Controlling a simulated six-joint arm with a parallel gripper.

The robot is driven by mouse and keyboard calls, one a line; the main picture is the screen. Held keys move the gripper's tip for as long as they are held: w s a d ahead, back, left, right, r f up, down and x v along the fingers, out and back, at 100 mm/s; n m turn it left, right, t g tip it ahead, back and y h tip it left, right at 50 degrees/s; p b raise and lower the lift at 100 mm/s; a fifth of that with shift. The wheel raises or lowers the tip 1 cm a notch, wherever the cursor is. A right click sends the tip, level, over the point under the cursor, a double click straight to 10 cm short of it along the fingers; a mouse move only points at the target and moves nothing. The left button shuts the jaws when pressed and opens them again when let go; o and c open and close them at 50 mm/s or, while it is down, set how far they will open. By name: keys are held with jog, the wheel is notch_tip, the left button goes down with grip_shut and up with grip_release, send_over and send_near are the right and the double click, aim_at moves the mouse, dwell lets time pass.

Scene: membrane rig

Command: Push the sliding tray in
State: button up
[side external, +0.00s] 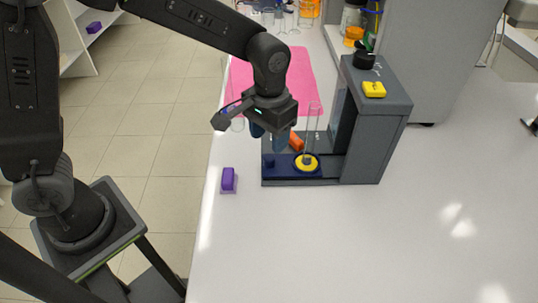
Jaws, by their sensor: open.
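The sliding tray (283,173) is dark blue and stands out to the left of the grey rig housing (362,150), on a grey base. A small dark blue knob or block rises at its left end. A yellow ring (307,163) sits on the tray, and a clear glass tube (312,125) stands upright in it. My gripper (269,133) is open and points down above the left part of the tray, left of the tube. Whether its fingertips touch anything cannot be told. The arm and fingers hide part of the area behind the tray.
A yellow button box (373,90) and a black knob (364,60) sit on the housing top. An orange piece (296,141) lies behind the tray. A purple block (228,180) is left, near the table edge. A pink mat (303,75) lies behind. The front table is clear.

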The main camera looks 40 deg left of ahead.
aim_at(269, 156)
notch_tip(269, 156, down, 6)
jog(key=shift+f, duration=0.25)
grip_shut()
dwell(0.6)
